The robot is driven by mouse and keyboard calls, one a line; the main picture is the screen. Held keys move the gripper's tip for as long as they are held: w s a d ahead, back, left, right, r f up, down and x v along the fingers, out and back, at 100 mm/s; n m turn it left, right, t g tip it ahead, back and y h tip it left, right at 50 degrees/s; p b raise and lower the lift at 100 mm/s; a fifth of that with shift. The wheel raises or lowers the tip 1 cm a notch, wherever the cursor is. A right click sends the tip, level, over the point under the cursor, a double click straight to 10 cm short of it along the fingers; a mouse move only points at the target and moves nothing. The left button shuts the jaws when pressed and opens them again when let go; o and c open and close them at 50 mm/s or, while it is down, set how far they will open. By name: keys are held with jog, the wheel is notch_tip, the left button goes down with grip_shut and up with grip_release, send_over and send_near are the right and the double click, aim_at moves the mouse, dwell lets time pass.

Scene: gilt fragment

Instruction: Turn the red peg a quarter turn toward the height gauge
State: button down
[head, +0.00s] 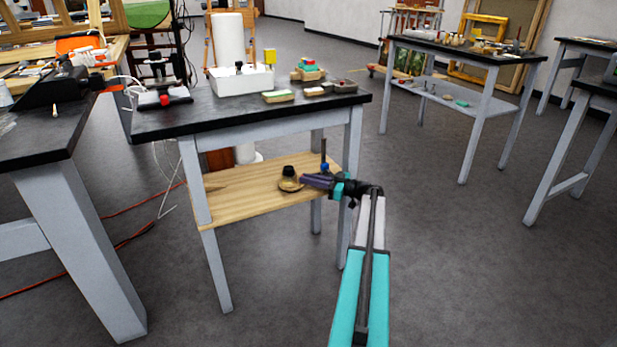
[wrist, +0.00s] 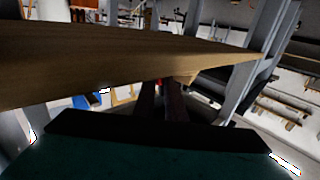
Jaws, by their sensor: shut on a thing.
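My gripper (head: 308,181) reaches in from the right over the wooden lower shelf (head: 235,192) of the near table. In the wrist view my gripper (wrist: 162,95) shows as two dark fingers close together. A small bit of red (wrist: 160,84) shows between their tips, and I take it for the red peg; most of it is hidden. In the head view my gripper hides the peg. A thin dark upright with a blue part (head: 324,160), perhaps the height gauge, stands just behind my gripper. The shelf (wrist: 110,60) crosses the upper wrist view.
A round wooden piece with a black knob (head: 289,173) sits on the shelf, left of my gripper tips. The black tabletop (head: 205,120) is above the shelf. Table legs (head: 354,140) stand close to my arm.

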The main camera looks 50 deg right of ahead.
dwell(0.3)
jog(key=c, duration=2.1)
grip_release()
jog(key=p+v, duration=0.3)
jog(key=v, duration=1)
jog(key=shift+s+d+p, duration=0.15)
jog(key=shift+s+p, duration=0.2)
